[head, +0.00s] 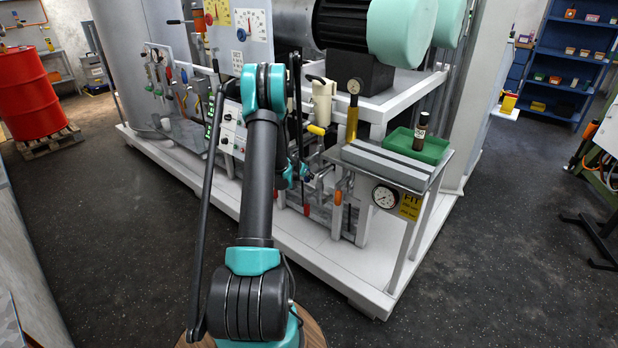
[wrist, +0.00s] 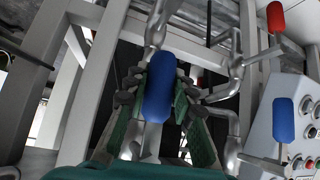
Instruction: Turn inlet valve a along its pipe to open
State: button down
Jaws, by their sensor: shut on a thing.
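In the wrist view, a blue valve handle (wrist: 158,98) lies between the fingers of my gripper (wrist: 160,82). The fingers are shut on it from both sides. The handle lies roughly lengthwise up the picture, beside metal pipework (wrist: 155,28). No label shows, so I cannot tell which valve this is or its exact angle to its pipe. In the head view, my gripper (head: 300,172) is at the low pipework on the skid's front, small and partly hidden by my arm.
In the wrist view, another blue handle (wrist: 283,120), a red handle (wrist: 275,17) and a button panel (wrist: 297,125) are close on the right. In the head view, a side table (head: 385,165) with a green tray (head: 430,150) stands right of my gripper. Open floor lies in front.

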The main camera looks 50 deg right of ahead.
jog(key=shift+w, duration=0.25)
dwell(0.3)
jog(key=c, duration=1.3)
grip_release()
jog(key=shift+o, duration=0.2)
jog(key=v, duration=1.2)
jog(key=shift+s, duration=0.15)
